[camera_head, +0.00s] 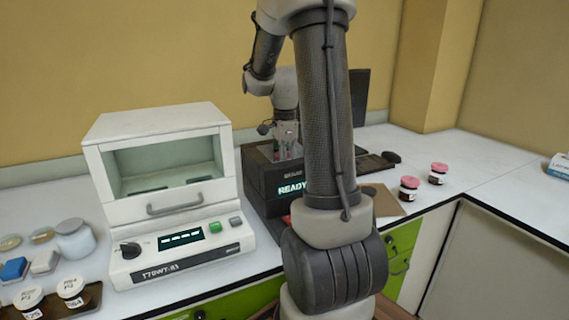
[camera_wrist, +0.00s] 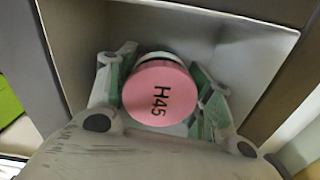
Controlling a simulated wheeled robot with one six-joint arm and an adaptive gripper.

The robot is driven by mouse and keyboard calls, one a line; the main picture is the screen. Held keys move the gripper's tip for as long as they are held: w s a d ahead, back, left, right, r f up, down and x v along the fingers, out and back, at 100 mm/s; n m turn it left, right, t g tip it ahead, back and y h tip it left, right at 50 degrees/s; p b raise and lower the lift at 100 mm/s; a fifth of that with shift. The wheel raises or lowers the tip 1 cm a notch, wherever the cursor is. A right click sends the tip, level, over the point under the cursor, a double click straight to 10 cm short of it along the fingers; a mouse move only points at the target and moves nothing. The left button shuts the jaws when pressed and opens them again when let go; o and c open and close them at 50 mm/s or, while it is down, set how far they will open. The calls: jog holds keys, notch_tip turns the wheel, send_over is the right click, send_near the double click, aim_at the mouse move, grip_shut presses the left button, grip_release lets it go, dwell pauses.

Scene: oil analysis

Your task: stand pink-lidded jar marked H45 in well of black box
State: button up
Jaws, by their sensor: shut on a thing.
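The pink-lidded jar marked H45 (camera_wrist: 160,92) is between the fingers of my gripper (camera_wrist: 162,100) in the wrist view, its lid facing the camera. My gripper is shut on it. Pale walls of a square well (camera_wrist: 225,60) surround the jar and fingers in that view. I cannot tell whether the jar's base touches the well floor. In the head view my gripper (camera_head: 289,150) is down at the top of the black box (camera_head: 262,190), whose front display reads READY. My arm hides the right part of the box, and the jar is not clear there.
A white machine (camera_head: 165,190) with a glass window stands left of the black box. Two pink-lidded jars (camera_head: 409,188) (camera_head: 438,173) stand on the counter to the right, near a brown board (camera_head: 384,200). Jars and small blocks crowd the left end. The far right counter is mostly clear.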

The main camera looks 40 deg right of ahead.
jog(key=shift+f, duration=0.1)
jog(key=o, duration=1.1)
notch_tip(320, 180, up, 12)
jog(key=shift+f, duration=0.15)
jog(key=shift+s+a+r, duration=0.1)
jog(key=shift+a+r, duration=0.05)
jog(key=shift+r, duration=0.15)
jog(key=s+a+n+t, duration=0.1)
jog(key=s+a+n, duration=0.4)
jog(key=n, duration=0.2)
jog(key=s+a+n+t, duration=0.2)
jog(key=s+a+n, duration=0.3)
jog(key=n, duration=0.3)
jog(key=s+a+f+n+t, duration=0.1)
jog(key=s+a+n, duration=0.4)
jog(key=s+n, duration=0.1)
jog(key=shift+s+a+n, duration=0.15)
jog(key=shift+s+n, duration=0.25)
jog(key=shift+n, duration=0.4)
